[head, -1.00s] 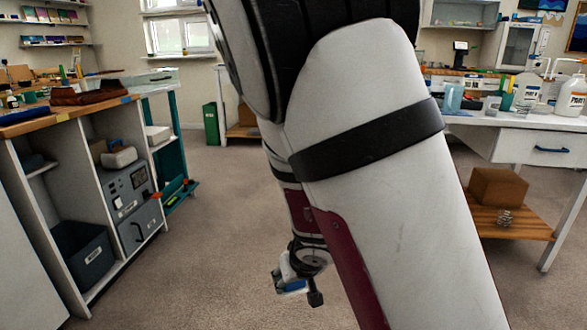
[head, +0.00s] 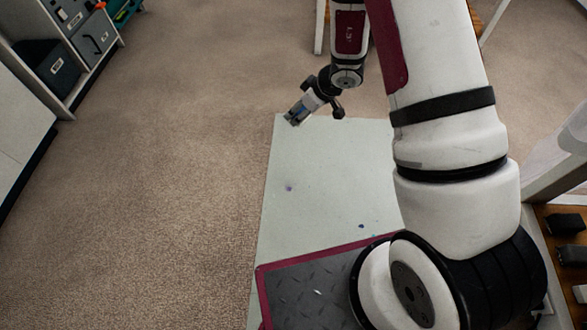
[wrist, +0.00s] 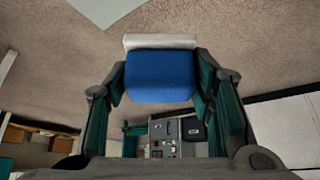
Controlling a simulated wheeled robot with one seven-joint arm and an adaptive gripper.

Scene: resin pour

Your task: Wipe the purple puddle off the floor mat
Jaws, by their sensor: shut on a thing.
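A pale green floor mat (head: 325,165) lies on the carpet in the head view, partly hidden by my arm. A small purple spot (head: 289,188) is on its left part, and a darker small spot (head: 361,226) lies nearer my base. I see no larger puddle on the visible part. My gripper (head: 297,113) is above the mat's far left corner; its height is hard to tell. In the wrist view my gripper (wrist: 160,80) is shut on a blue block with a white face, like a sponge (wrist: 160,75), held between both fingers.
An open shelf unit with a dark bin (head: 47,70) stands at the upper left. A white table leg and a low wooden shelf (head: 562,222) are at the right. The carpet (head: 180,170) left of the mat is clear.

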